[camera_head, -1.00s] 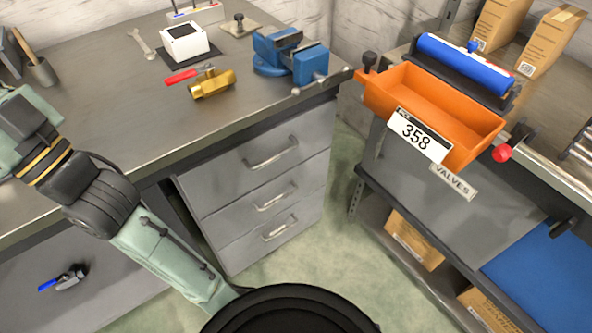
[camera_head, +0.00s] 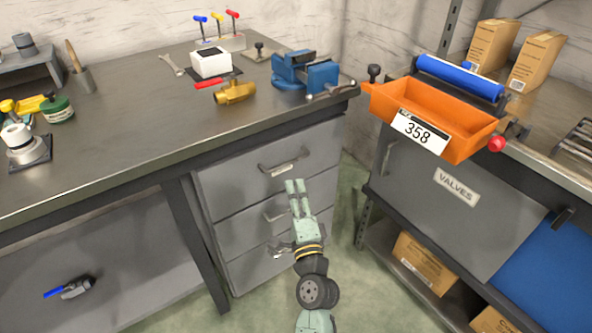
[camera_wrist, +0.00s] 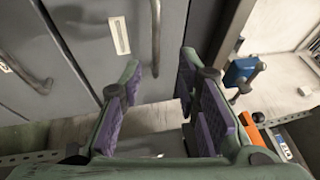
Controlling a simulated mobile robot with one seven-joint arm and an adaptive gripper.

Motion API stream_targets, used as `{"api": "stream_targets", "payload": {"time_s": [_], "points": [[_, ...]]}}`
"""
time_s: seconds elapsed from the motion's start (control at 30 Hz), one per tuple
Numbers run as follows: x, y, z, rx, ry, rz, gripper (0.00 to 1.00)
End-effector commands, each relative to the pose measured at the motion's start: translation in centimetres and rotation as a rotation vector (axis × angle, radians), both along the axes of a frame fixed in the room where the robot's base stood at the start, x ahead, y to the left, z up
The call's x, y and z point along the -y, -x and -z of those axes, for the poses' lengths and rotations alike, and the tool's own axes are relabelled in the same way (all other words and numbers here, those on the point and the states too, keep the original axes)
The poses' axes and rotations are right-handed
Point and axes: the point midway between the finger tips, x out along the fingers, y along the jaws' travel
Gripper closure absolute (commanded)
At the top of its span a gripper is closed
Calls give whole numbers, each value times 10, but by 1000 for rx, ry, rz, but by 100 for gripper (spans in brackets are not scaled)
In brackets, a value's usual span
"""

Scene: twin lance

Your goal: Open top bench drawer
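The bench's grey top drawer (camera_head: 238,178) is shut, flush with the drawers below it. Its bar handle (camera_head: 284,162) is in clear view. My gripper (camera_head: 295,184) is in front of the drawer stack, its fingertips just below the handle in the head view. In the wrist view my gripper (camera_wrist: 160,75) is open, with nothing between its purple pads. A drawer handle (camera_wrist: 155,35) shows ahead between the fingertips, seemingly apart from them. A second handle (camera_wrist: 30,75) is at the left. My gripper partly hides the middle and lower drawers.
A blue vise (camera_head: 306,74) and a brass valve (camera_head: 236,92) stand on the bench top (camera_head: 130,120). At right, an orange bin (camera_head: 480,128) marked 358 juts from a second bench, close to the drawer side. Floor between the benches is free.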

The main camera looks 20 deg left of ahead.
Motion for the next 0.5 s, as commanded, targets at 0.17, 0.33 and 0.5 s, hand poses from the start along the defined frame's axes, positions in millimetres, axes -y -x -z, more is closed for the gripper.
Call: {"api": "stream_targets", "payload": {"time_s": [0.17,0.33,0.5], "points": [[-3,-12,1,-17,-12,2,70],[-18,-39,-8,-15,-10,1,70],[-34,-66,-12,-14,-9,1,70]]}}
